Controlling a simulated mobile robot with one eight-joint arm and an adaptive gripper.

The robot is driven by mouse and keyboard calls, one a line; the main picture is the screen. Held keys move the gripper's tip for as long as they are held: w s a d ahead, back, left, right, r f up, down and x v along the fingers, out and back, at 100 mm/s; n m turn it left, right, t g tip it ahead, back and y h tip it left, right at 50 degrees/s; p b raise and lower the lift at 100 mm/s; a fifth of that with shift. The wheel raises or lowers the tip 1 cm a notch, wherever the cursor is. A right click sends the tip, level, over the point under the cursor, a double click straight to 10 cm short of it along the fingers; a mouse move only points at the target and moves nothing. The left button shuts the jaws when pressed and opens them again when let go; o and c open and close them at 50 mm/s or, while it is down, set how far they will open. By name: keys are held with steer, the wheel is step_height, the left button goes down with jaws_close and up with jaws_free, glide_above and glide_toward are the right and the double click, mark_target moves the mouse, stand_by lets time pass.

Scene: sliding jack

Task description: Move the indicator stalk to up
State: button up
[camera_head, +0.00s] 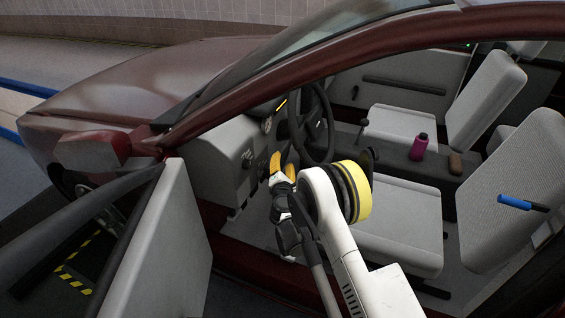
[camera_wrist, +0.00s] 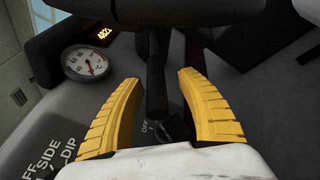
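My gripper (camera_head: 282,168) reaches through the open door to the dashboard beside the steering wheel (camera_head: 325,124). In the wrist view its two yellow fingers (camera_wrist: 160,77) are spread apart. A dark upright bar (camera_wrist: 157,95), which looks like the indicator stalk, stands between them with a gap on both sides. Its upper end runs up under the dark wheel or column part (camera_wrist: 165,10). Whether the stalk is up, middle or down cannot be told. In the head view the stalk cannot be made out.
A round gauge (camera_wrist: 85,62) and lit display (camera_wrist: 103,33) are at left. A small dark switch or key (camera_wrist: 176,127) marked OFF lies below the bar. The open door (camera_head: 165,235) and front seat (camera_head: 398,222) flank my arm.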

steer(key=s, duration=0.7)
steer(key=shift+s+d+r, duration=0.15)
steer(key=shift+s+r, duration=0.15)
steer(key=d+r+m+g+h, duration=0.2)
steer(key=d+r+m+h, duration=0.1)
steer(key=d+r+m, duration=0.8)
steer(key=s+d+r+m+g, duration=0.3)
steer(key=s+d+r+m, duration=0.1)
steer(key=s+d+r, duration=0.6)
steer(key=s+d+f+m+g+y, duration=0.1)
steer(key=s+m+g, duration=0.4)
steer(key=s, duration=2.6)
steer(key=d+m+y, duration=0.1)
steer(key=m, duration=0.5)
steer(key=shift+m, duration=0.4)
